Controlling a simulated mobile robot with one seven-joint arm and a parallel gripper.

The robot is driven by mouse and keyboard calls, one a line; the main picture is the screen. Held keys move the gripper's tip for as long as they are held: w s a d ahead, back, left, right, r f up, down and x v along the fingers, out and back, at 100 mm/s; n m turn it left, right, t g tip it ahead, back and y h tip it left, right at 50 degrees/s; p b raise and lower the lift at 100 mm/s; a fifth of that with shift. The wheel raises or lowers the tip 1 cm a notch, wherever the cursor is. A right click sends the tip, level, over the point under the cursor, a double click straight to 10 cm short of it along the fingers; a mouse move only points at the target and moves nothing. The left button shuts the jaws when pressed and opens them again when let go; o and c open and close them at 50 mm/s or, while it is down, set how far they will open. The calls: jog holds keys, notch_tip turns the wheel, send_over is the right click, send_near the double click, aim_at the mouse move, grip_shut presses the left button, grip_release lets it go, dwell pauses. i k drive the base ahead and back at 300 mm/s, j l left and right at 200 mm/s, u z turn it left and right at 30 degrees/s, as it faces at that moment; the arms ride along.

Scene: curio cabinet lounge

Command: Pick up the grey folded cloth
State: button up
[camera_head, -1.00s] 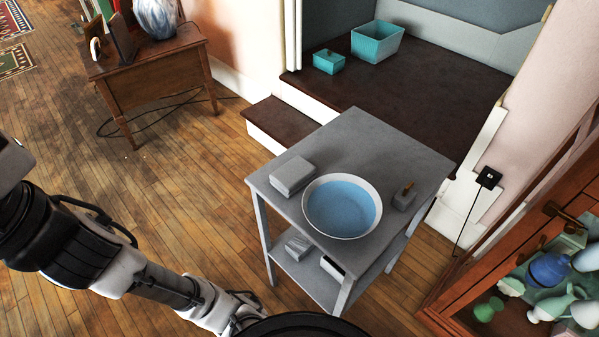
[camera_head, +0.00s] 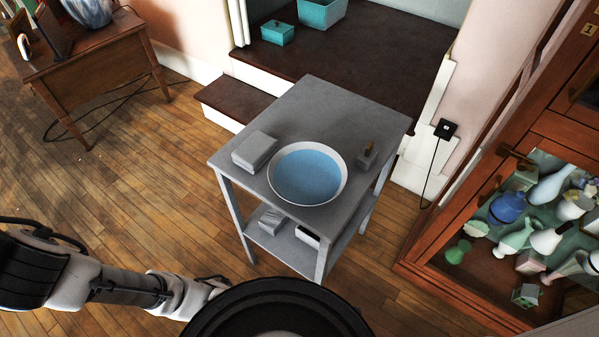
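A grey folded cloth (camera_head: 255,151) lies at the left edge of the top of a grey two-tier stand (camera_head: 318,101). It sits just left of a white basin (camera_head: 308,173) with a blue inside, and nothing covers it. Another small folded, streaked item (camera_head: 271,219) lies on the stand's lower shelf. My arm reaches in from the lower left, nearer to me than the stand and apart from the cloth. My gripper's fingers do not show; a large black round part of my own body covers the bottom middle.
A small grey block with a brown top (camera_head: 367,157) stands right of the basin. A wooden cabinet (camera_head: 487,172) with glass front and several vases stands at the right. A wooden desk (camera_head: 93,70) stands upper left. Wooden floor (camera_head: 140,165) is clear left of the stand.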

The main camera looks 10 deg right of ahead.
aim_at(255, 152)
jog(key=l+u, duration=0.25)
jog(key=u, duration=0.15)
jog(key=i+l+u, duration=0.1)
jog(key=l+u, duration=0.15)
jog(key=u, duration=0.15)
